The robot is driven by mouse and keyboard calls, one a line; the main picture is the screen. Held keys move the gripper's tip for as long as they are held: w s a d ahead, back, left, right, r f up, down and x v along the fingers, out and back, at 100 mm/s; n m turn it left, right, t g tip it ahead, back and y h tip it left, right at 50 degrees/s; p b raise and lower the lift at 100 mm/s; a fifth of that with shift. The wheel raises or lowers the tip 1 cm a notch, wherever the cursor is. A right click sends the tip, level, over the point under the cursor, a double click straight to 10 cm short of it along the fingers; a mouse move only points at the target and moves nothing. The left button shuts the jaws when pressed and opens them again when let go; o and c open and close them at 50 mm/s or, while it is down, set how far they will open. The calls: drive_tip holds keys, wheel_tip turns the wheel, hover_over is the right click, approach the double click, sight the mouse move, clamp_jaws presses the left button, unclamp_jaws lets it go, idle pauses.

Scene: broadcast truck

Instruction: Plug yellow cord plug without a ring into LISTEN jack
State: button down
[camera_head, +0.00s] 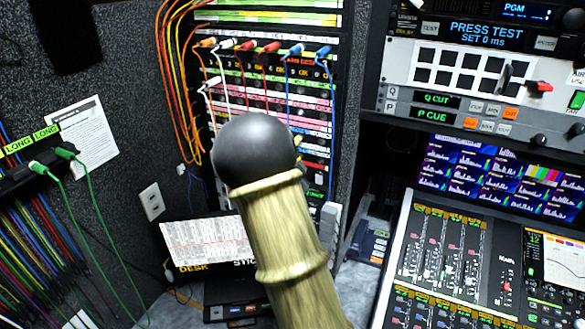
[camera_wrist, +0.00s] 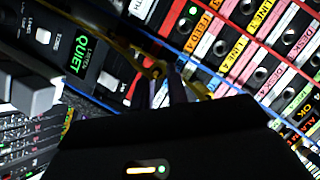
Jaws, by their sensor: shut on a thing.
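In the wrist view, the narrow fingers of my gripper (camera_wrist: 168,86) are closed together in front of a jack panel. A thin yellow cord (camera_wrist: 128,40) runs from the upper left down to the fingertips. The plug at its end is mostly hidden between the fingers, so I cannot tell whether it has a ring. A dark unit with a green QUIET display (camera_wrist: 82,56) is left of the fingers, with small lettering beside it that I cannot read surely. I cannot make out the LISTEN jack. In the head view, my arm hides the gripper and plug.
The patch bay (camera_head: 262,30) holds several orange, white, red and blue plugs with hanging cords. Green plugs (camera_head: 66,153) sit in a rack at left. A mixing console (camera_head: 440,300) stands at right. Labelled jack rows (camera_wrist: 240,50) fill the wrist view's upper right.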

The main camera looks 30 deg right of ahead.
drive_tip(key=shift+w+d, duration=0.25)
drive_tip(key=shift+d, duration=0.05)
drive_tip(key=c, duration=1.3)
unclamp_jaws()
drive_tip(key=shift+d, duration=0.1)
drive_tip(key=b+v, duration=0.4)
drive_tip(key=v, duration=1.3)
drive_tip(key=shift+s, duration=0.25)
drive_tip(key=shift+f, duration=0.1)
